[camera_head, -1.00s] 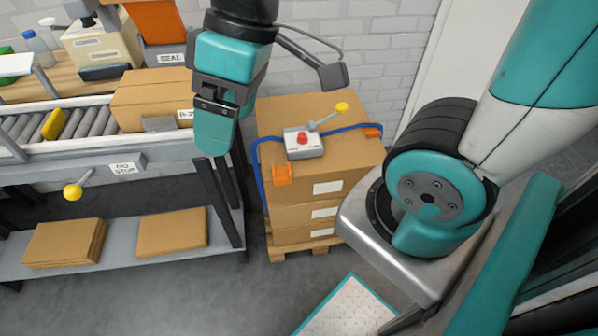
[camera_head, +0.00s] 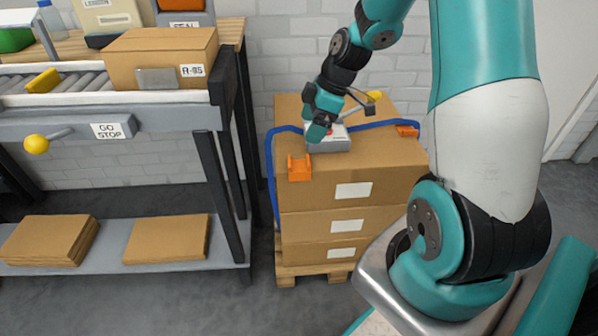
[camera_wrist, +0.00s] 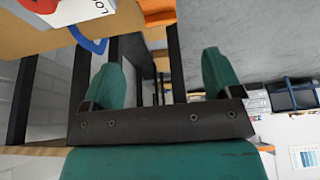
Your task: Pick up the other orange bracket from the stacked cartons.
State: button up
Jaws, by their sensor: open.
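Two orange brackets sit on the top carton (camera_head: 380,160) of the stack. The near one (camera_head: 300,167) is at the front-left edge; the other (camera_head: 406,130) is at the right edge by the blue strap. My gripper (camera_head: 317,133) is above the carton top, in front of the grey box with the red button, and above and right of the near bracket. In the wrist view the two teal fingers (camera_wrist: 163,75) are apart with nothing between them. An orange piece (camera_wrist: 157,12), likely a bracket, shows at the top edge, beyond the fingertips.
The grey box (camera_head: 330,146) with a yellow-knobbed lever (camera_head: 375,96) stands on the carton top, partly hidden by my gripper. The blue strap (camera_head: 270,175) runs over the stack. A roller conveyor bench (camera_head: 60,120) with a carton (camera_head: 160,50) stands left, and a wall is behind.

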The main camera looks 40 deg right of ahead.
aim_at(293, 166)
jog(key=b+x, duration=0.2)
jog(key=x, duration=0.9)
jog(key=shift+w+a+b, duration=0.1)
jog(key=shift+a+b, duration=0.05)
jog(key=shift+b, duration=0.2)
jog(key=c, duration=1)
